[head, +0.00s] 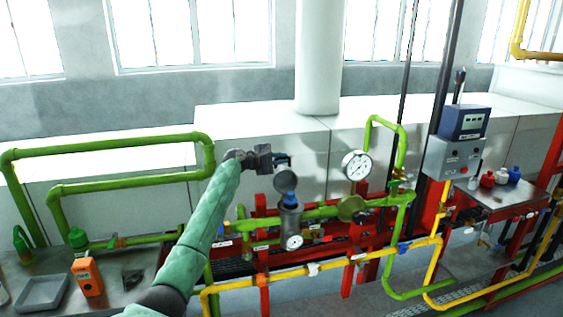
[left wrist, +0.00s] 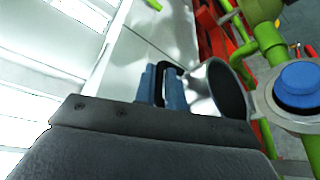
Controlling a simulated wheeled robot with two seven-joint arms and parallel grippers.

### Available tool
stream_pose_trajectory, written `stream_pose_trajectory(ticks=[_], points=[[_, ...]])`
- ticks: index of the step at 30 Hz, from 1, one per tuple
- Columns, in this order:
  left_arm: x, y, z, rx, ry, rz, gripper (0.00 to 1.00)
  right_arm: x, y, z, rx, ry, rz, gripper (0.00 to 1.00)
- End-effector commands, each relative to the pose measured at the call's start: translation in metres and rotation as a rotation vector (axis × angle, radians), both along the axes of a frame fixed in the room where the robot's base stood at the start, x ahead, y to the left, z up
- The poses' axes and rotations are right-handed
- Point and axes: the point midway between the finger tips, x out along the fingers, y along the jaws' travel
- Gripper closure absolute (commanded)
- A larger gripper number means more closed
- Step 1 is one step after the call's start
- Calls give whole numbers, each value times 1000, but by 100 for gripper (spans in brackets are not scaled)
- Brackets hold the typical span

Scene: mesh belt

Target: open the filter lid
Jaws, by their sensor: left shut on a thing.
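The filter (head: 291,222) is a grey upright cylinder on the green pipe, with a small dial on its front. Its grey round lid (head: 286,180) is swung up off the top and stands tilted; in the left wrist view its hollow underside shows as a dark cup (left wrist: 228,88). A blue insert (head: 289,198) shows in the uncovered mouth, also in the left wrist view (left wrist: 299,83). My left gripper (head: 283,161) is at the raised lid, its blue fingers (left wrist: 162,86) shut on a dark handle of the lid. My right gripper is not in view.
A white pressure gauge (head: 356,165) and green pipes stand right of the filter. A grey control box (head: 452,157) is farther right. An orange device (head: 88,277) and a grey tray (head: 42,292) lie on the left bench. Space above the lid is clear.

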Motion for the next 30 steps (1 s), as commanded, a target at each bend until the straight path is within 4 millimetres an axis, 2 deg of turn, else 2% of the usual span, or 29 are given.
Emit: stream_pose_trajectory(ticks=[3, 9, 21, 22, 24, 25, 30], points=[[3, -2, -4, 0, 1, -3, 100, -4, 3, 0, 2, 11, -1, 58], [6, -1, -6, 1, 0, -3, 100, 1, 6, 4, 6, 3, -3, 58], [6, -1, -6, 2, 0, -3, 100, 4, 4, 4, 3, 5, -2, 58], [6, -1, -6, 2, 0, -4, 85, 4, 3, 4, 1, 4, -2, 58], [6, -1, -6, 2, -1, -3, 71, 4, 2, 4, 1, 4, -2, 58], [6, -1, -6, 2, -1, -3, 67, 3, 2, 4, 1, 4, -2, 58], [6, 0, -5, 1, -1, -2, 67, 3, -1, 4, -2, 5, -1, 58]])
